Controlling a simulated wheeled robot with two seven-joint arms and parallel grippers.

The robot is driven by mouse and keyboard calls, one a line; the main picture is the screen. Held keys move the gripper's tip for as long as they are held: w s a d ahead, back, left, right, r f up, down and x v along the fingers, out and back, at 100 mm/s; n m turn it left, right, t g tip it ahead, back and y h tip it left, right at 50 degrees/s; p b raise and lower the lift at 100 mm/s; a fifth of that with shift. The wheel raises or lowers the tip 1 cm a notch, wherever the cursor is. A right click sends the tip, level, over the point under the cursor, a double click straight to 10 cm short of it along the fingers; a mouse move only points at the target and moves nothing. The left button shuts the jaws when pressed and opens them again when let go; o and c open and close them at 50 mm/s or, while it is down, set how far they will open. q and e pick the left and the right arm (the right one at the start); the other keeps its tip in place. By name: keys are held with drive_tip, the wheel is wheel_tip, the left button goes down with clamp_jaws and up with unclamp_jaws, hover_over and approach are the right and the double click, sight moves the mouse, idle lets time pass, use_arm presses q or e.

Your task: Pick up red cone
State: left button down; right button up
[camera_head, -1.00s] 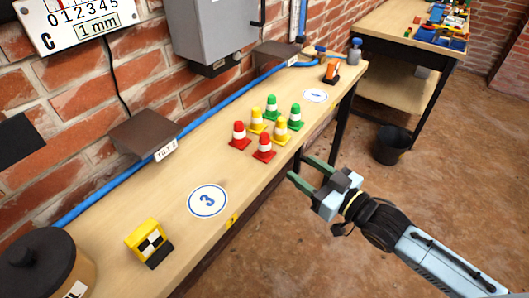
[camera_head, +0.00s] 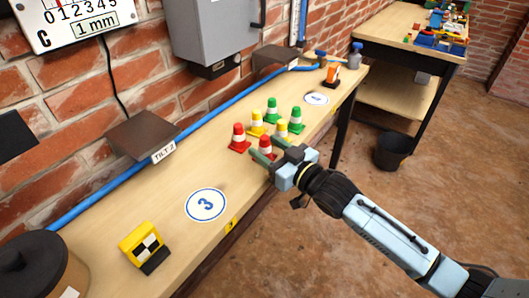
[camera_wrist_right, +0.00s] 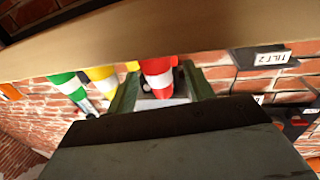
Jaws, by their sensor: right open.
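Two red cones with white bands stand upright on the wooden shelf. The nearer red cone (camera_head: 265,146) is between the two fingers of my right gripper (camera_head: 264,149). The other red cone (camera_head: 238,137) stands to its left, clear of the fingers. My right gripper is open, its green fingers reaching in from the shelf's front edge. The right wrist view, upside down, shows a red cone (camera_wrist_right: 158,75) between the spread fingers (camera_wrist_right: 160,88), with gaps beside it. The cone's lower part is partly hidden in the head view. My left gripper is not in view.
Yellow cones (camera_head: 257,125) and green cones (camera_head: 272,110) stand close behind the red ones. A round "3" marker (camera_head: 206,204) and a yellow checkered block (camera_head: 142,243) are nearer on the shelf (camera_head: 185,180). A blue pipe (camera_head: 100,187) runs along the brick wall.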

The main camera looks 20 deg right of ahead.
drive_tip(key=shift+w+a, duration=0.35)
drive_tip(key=shift+w, duration=0.3)
drive_tip(key=c, duration=1)
